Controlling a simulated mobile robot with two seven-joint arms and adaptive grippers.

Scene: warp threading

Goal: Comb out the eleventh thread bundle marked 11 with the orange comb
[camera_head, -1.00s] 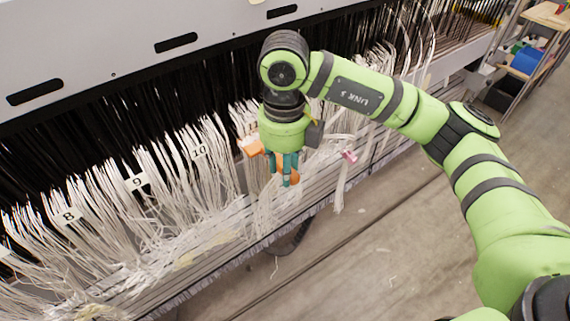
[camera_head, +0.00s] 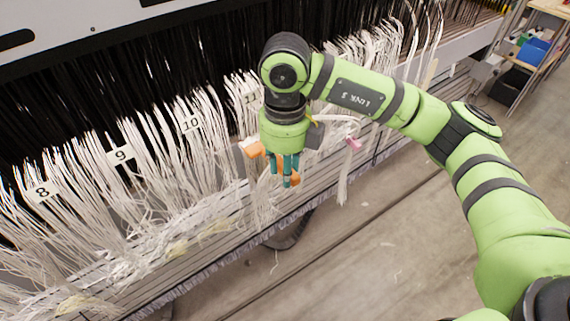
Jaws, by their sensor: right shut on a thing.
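My right gripper (camera_head: 285,172) points down in front of the white thread bundles, shut on the orange comb (camera_head: 253,149). The comb shows on the left of the fingers and a bit at their tips; the rest is hidden by the gripper. A white tag (camera_head: 251,99), partly covered by my right arm, seems to read 11. Its thread bundle (camera_head: 240,88) hangs behind and left of my right wrist, and its lower part is partly hidden. I cannot tell whether the comb touches the threads. My left gripper is not in view.
Bundles tagged 10 (camera_head: 190,124), 9 (camera_head: 121,155) and 8 (camera_head: 43,191) run to the left along the machine ledge (camera_head: 205,245). A pink clip (camera_head: 353,144) holds threads to the right. Bare floor (camera_head: 370,250) lies in front; a shelf (camera_head: 520,62) stands far right.

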